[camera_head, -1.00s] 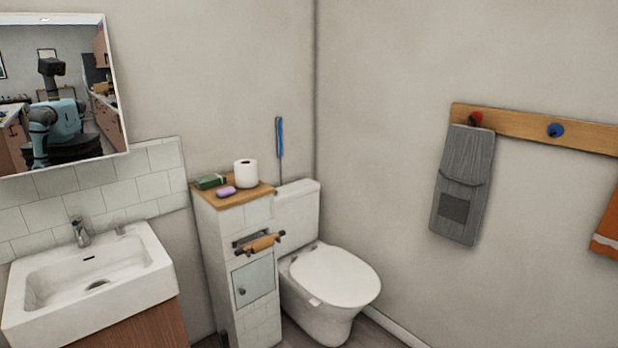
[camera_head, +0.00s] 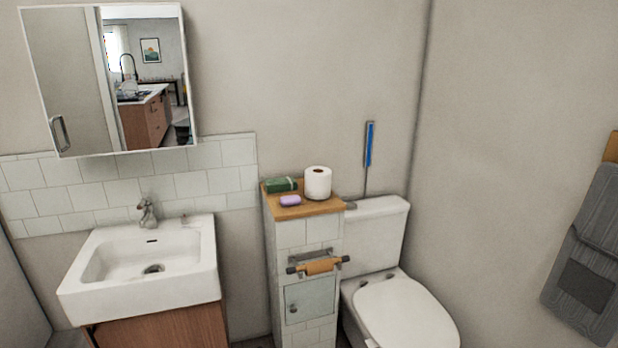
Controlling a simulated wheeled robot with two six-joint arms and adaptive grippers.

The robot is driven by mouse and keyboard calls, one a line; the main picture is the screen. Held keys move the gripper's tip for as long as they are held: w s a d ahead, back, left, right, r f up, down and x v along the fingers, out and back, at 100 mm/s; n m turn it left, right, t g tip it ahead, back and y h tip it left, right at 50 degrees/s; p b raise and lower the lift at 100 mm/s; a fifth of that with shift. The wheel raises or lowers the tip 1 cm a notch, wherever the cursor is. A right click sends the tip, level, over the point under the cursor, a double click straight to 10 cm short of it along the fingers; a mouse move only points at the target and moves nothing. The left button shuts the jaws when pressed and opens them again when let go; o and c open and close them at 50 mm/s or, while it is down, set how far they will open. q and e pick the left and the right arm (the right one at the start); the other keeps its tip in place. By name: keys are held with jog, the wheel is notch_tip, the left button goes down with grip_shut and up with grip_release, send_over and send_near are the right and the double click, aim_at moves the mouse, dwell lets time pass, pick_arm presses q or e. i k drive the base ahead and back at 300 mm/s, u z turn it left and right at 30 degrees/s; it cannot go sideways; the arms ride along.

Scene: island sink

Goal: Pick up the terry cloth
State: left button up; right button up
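A grey cloth (camera_head: 590,262) hangs on the right wall, cut off by the right edge of the head view. It has a darker square patch low on it and hangs from a wooden rail (camera_head: 611,148). I cannot tell whether it is the terry cloth. Neither of my grippers is in view.
A white sink (camera_head: 190,274) on a wooden cabinet (camera_head: 165,330) stands at left under a mirror (camera_head: 160,75). A tiled stand (camera_head: 290,235) carries a toilet roll (camera_head: 318,183), a purple soap (camera_head: 290,200) and a green item (camera_head: 280,185). A toilet (camera_head: 405,312) stands right of it.

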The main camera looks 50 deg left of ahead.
aim_at(272, 185)
jog(key=i, duration=2)
jog(key=u, duration=3.65)
